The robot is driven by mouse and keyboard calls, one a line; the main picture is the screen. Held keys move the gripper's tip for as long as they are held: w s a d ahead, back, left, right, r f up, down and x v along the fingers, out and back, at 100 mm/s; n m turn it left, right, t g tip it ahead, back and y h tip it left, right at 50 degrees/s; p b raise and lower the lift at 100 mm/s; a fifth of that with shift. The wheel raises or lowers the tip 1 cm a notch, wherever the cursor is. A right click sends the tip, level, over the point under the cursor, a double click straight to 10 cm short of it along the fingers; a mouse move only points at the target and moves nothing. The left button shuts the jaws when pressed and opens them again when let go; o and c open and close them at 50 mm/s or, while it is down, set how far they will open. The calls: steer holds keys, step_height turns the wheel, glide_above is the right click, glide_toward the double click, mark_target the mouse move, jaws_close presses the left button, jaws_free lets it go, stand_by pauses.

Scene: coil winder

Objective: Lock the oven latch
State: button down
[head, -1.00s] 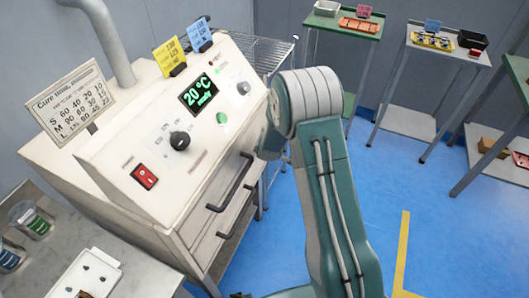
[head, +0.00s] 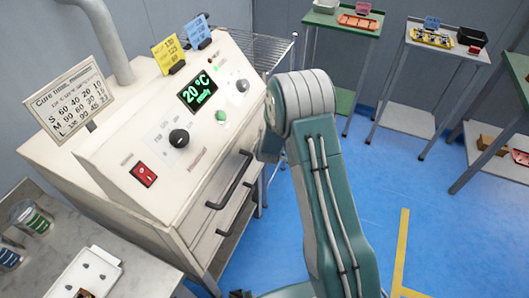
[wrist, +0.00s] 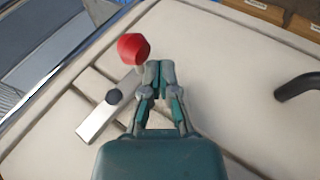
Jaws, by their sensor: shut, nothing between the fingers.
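The oven (head: 160,160) is a cream cabinet with a sloped control panel and dark bar handles on its front. In the wrist view the oven latch (wrist: 105,112) is a flat metal lever on a dark pivot, with a red ball knob (wrist: 134,47) at its upper end. The lever lies at a slant across the seams of the cream face. My gripper (wrist: 159,66) is shut and empty, with its tips just right of the red knob. I cannot tell if they touch it. In the head view my arm hides the gripper and the latch.
A dark handle (wrist: 298,86) stands out from the oven face at the right of the wrist view. In the head view a steel table (head: 45,238) with jars and a tray stands at the left. Trolleys stand at the back right; the blue floor between is clear.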

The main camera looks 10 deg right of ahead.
stand_by(0.4)
steer(key=v, duration=1.2)
steer(key=s+a+r+m+y, duration=0.1)
steer(key=s+r+m, duration=0.3)
steer(key=r, duration=0.5)
steer(key=s+a+r+m+y, duration=0.1)
steer(key=s+r, duration=0.5)
steer(key=r, duration=0.4)
steer(key=s+d+r+m+g, duration=0.1)
steer(key=s+r+m, duration=0.2)
steer(key=s, duration=0.6)
steer(key=s+d+r+m+g+h, duration=0.1)
steer(key=s+r+m, duration=0.3)
steer(key=s, duration=0.6)
steer(key=shift+d, duration=0.6)
